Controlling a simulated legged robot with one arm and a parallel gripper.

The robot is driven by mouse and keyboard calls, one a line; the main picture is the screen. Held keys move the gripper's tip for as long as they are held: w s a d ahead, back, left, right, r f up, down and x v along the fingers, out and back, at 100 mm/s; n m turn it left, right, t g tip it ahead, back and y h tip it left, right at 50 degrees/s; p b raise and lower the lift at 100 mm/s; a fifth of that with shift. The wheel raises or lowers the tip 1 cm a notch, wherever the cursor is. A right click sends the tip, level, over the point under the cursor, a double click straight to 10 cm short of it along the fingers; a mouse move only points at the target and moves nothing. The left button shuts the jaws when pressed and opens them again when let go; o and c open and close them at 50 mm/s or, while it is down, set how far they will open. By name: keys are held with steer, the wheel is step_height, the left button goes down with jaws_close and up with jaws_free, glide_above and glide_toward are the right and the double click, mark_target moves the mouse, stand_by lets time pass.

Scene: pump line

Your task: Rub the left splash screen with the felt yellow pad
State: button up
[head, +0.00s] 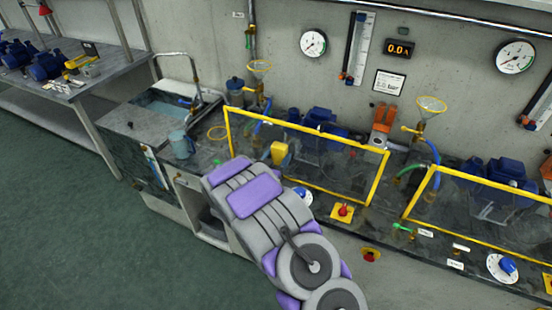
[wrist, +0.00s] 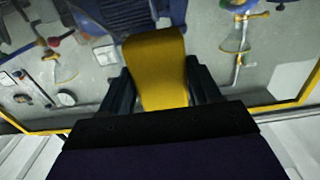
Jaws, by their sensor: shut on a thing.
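The left splash screen (head: 300,183) is a clear panel in a yellow frame, standing along the front of the bench in the head view. Its yellow frame edge also crosses the wrist view (wrist: 285,106). The felt yellow pad (head: 279,153) shows beyond the end of my arm, at the left part of the screen. My gripper (wrist: 158,85) is shut on the pad (wrist: 157,65), with one dark finger on each side of it. The pad overlaps the screen area in both views; I cannot tell whether it touches the panel. My arm hides the screen's lower left part.
A second yellow-framed screen (head: 480,205) stands to the right. A blue-grey jug (head: 181,145) and a sink (head: 165,107) are at the left. A red knob on a yellow plate (head: 343,211) and a white dial (head: 303,196) sit on the bench's front. The green floor at left is clear.

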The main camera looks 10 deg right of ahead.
mark_target(299, 156)
steer(key=shift+w+a, duration=0.3)
steer(key=shift+a, duration=0.35)
steer(key=shift+w+d, duration=0.15)
steer(key=shift+d, duration=0.5)
steer(key=shift+s+d, duration=0.65)
steer(key=shift+s, duration=0.1)
steer(key=shift+s+d, duration=0.45)
steer(key=shift+d, duration=0.3)
steer(key=shift+s+d, duration=0.5)
steer(key=shift+d, duration=0.25)
steer(key=shift+s+d, duration=0.45)
steer(key=shift+d, duration=0.3)
steer(key=shift+w, duration=0.1)
steer(key=shift+r, duration=0.1)
